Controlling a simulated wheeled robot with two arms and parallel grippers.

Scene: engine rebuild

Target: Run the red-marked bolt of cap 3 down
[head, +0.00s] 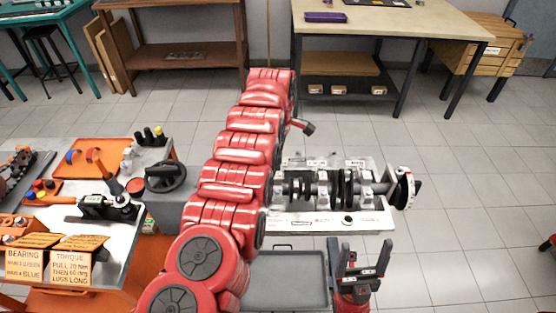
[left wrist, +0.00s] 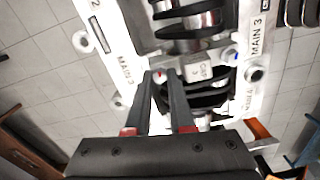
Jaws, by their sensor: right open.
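In the left wrist view, cap 3 (left wrist: 207,73) sits across the crankshaft (left wrist: 190,30), between two "MAIN 3" labels. Its red-marked bolt (left wrist: 158,74) is at the tips of my left gripper (left wrist: 162,75). The fingers are a little apart with the bolt head between or just beyond them; whether they touch it is unclear. A blue-marked bolt (left wrist: 233,54) is on the other side of the cap. In the head view my red left arm hides the left gripper and part of the engine block (head: 330,222). My right gripper (head: 364,256) is open and empty, in front of the block.
A grey tray (head: 285,285) lies in front of the block. A flywheel-like disc (head: 405,188) is on the crankshaft's right end. A left bench holds tools, a black handwheel (head: 166,176) and a torque sign (head: 75,262).

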